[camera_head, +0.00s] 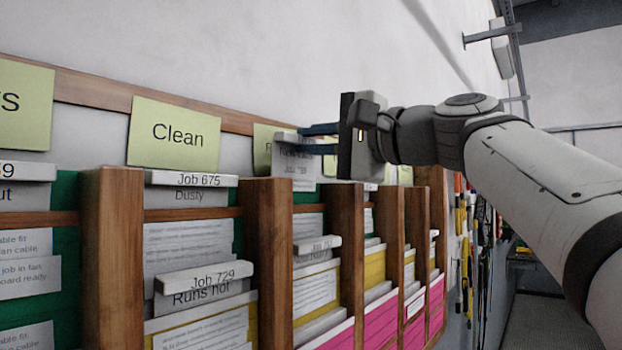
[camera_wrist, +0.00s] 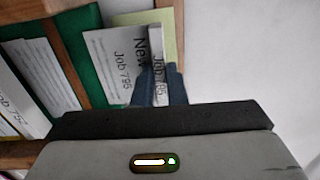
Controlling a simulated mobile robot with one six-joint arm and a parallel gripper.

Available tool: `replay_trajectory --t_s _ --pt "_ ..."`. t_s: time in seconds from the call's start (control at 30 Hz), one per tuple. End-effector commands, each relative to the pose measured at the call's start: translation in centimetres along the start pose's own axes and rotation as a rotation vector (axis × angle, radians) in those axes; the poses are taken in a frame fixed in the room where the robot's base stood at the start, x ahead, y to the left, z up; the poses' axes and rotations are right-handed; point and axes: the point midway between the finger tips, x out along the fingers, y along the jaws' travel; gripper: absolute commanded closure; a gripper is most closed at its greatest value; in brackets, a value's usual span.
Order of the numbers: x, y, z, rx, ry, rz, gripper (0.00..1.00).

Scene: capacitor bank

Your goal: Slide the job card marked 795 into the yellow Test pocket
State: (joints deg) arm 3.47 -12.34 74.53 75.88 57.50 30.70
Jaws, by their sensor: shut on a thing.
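My gripper (camera_head: 306,139) is shut on the top edge of a pale grey card (camera_head: 294,170), which hangs upright at the top of the rack in the head view. In the wrist view, my gripper (camera_wrist: 160,78) has its blue fingers closed on the card's top strip, and the card (camera_wrist: 112,68) reads "Job 795" and "New". Green backing lies close beside it. Yellow pocket fronts (camera_head: 314,292) show lower in the rack, below the green ones. No "Test" label is readable; a header note behind the card is mostly hidden.
The wooden rack has upright dividers (camera_head: 268,260) between its columns. Nearby cards read Job 675 (camera_head: 192,180) and Job 729 (camera_head: 206,280). A "Clean" note (camera_head: 173,133) hangs above one column. Pink pockets (camera_head: 380,318) sit lowest. Tools (camera_head: 468,240) hang at right.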

Motion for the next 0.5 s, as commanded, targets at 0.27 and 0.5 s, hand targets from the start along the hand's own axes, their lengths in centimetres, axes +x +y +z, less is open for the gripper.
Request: replay_trajectory --t_s 0.27,0.5 --pt "-0.2 3.5 0.1 0.002 -0.002 0.0 1.0" --pt "-0.2 4.3 0.1 0.0 -0.003 0.0 1.0"
